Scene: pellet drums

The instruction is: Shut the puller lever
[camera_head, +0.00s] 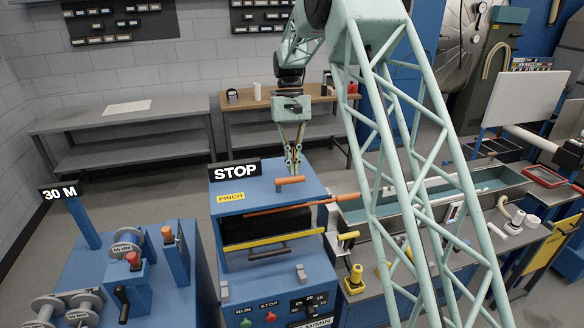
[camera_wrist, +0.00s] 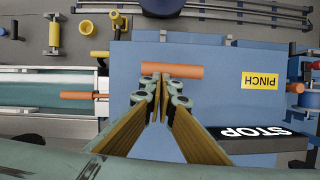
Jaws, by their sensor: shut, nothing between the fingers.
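The puller is a blue box-shaped machine (camera_head: 236,189) with a black STOP sign and a yellow PINCH label (camera_head: 231,196). An orange lever handle (camera_head: 290,180) lies across its top; it also shows in the wrist view (camera_wrist: 172,69). My gripper (camera_head: 293,168) is above the machine top, pointing down, shut and empty. In the wrist view its fingertips (camera_wrist: 165,88) are beside the middle of the orange handle. I cannot tell whether they touch it. The handle's pivot is not clear in either view.
A long orange rod (camera_head: 285,209) runs along the puller's front opening, above a yellow bar (camera_head: 274,241). A water trough (camera_head: 488,183) stands to the right, with yellow-handled parts (camera_head: 354,280) near it. A blue spool stand (camera_head: 184,266) is at the left.

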